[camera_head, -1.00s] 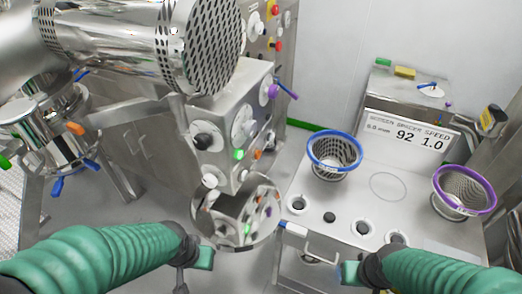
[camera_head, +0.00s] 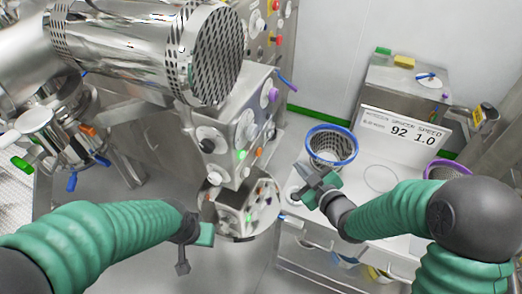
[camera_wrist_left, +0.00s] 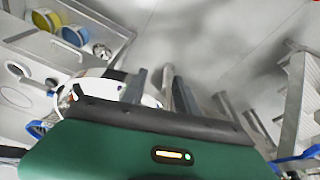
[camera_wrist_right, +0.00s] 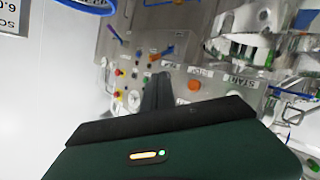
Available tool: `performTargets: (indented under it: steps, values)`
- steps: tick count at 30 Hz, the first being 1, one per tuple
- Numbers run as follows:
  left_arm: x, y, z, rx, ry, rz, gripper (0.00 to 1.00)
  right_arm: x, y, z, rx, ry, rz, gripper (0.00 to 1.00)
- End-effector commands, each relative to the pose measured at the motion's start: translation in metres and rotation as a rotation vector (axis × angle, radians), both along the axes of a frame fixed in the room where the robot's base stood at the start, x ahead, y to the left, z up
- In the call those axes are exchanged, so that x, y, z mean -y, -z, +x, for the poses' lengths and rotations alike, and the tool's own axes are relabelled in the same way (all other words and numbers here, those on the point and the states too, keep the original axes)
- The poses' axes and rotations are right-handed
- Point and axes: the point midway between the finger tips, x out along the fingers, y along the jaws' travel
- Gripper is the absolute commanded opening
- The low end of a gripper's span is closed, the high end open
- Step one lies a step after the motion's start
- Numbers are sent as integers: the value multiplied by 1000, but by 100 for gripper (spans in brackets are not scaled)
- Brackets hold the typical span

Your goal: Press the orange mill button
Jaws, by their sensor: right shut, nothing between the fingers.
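The orange mill button (camera_head: 259,152) is on the face of the steel control box, right of a lit green button (camera_head: 242,154). In the right wrist view the orange button (camera_wrist_right: 194,85) shows right of my fingertips, beside a START label. My right gripper (camera_head: 308,178) is shut and empty. It is in front of the blue-rimmed basket, right of and below the button in the head view, apart from it. My left gripper (camera_head: 183,262) hangs low at the left, below the round steel disc. Its fingers (camera_wrist_left: 152,88) look apart and empty in the left wrist view.
A blue-rimmed mesh basket (camera_head: 331,147) stands on the white worktop behind my right gripper. A purple-rimmed basket (camera_head: 447,170) is partly hidden by my right arm. A large perforated drum (camera_head: 213,55) overhangs the box.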

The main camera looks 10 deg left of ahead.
Motion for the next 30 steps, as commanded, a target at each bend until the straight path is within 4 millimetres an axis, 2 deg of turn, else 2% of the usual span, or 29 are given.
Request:
performTargets:
  steps: [7,18,21,25,30]
  values:
    - [0,1,0,0,0,0,36,-8,0,2,-1,-1,0,0]
    - [0,2,0,0,0,0,36,-58,1,18,-2,0,1,0]
    - [0,8,0,0,0,0,36,-70,2,22,-1,0,-1,0]
    - [0,11,0,0,0,0,36,-80,1,26,-2,1,0,0]
    - [0,11,0,0,0,0,36,-83,0,27,-3,3,0,0]
